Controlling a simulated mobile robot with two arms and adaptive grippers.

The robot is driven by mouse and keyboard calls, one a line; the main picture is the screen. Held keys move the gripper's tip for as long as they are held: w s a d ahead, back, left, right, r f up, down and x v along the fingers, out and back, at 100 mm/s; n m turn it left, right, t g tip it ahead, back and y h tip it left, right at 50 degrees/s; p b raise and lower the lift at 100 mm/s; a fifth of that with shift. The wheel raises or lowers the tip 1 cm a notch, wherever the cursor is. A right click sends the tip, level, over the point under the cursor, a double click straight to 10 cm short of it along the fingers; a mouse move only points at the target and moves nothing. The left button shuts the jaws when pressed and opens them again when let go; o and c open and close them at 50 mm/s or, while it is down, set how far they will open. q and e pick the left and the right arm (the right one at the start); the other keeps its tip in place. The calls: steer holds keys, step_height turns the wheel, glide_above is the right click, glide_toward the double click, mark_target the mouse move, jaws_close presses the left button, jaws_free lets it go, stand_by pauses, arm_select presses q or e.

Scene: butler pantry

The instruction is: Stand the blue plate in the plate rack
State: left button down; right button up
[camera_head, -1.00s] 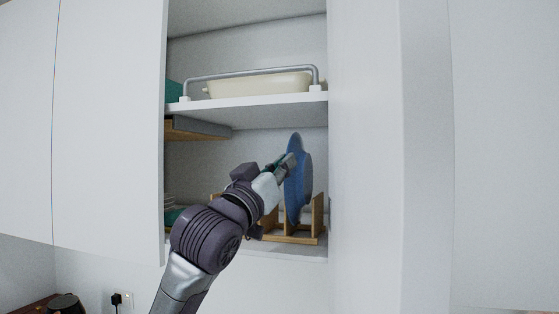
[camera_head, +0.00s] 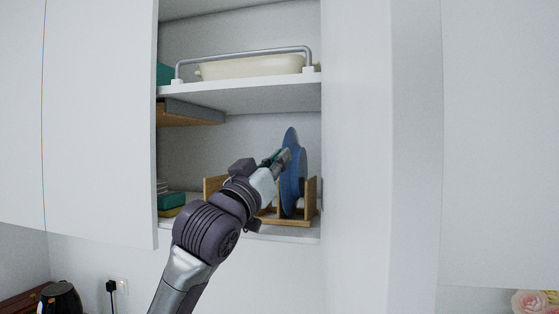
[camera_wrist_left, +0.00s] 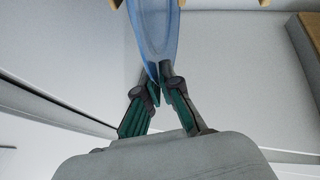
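The blue plate (camera_head: 293,172) stands nearly upright in the wooden plate rack (camera_head: 311,200) on the lower cupboard shelf, its lower edge between the rack's dividers. My left gripper (camera_head: 284,158) is at the plate's left side. In the left wrist view the two green-padded fingers (camera_wrist_left: 158,88) close on the near edge of the plate (camera_wrist_left: 155,30). The arm hides part of the rack's left side. My right gripper is not in view.
The shelf above (camera_head: 240,95) holds a cream dish (camera_head: 250,67) behind a metal rail (camera_head: 245,52). Green and yellow items (camera_head: 171,201) sit at the lower left. The cupboard's right wall (camera_head: 350,160) is close to the rack.

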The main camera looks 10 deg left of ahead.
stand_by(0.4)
arm_select(q)
steer(key=c, duration=1.2)
jaws_free()
steer(key=shift+s, duration=0.1)
steer(key=shift+c, duration=0.2)
steer(key=shift+f, duration=0.15)
steer(key=v, duration=1.2)
steer(key=shift+f, duration=0.1)
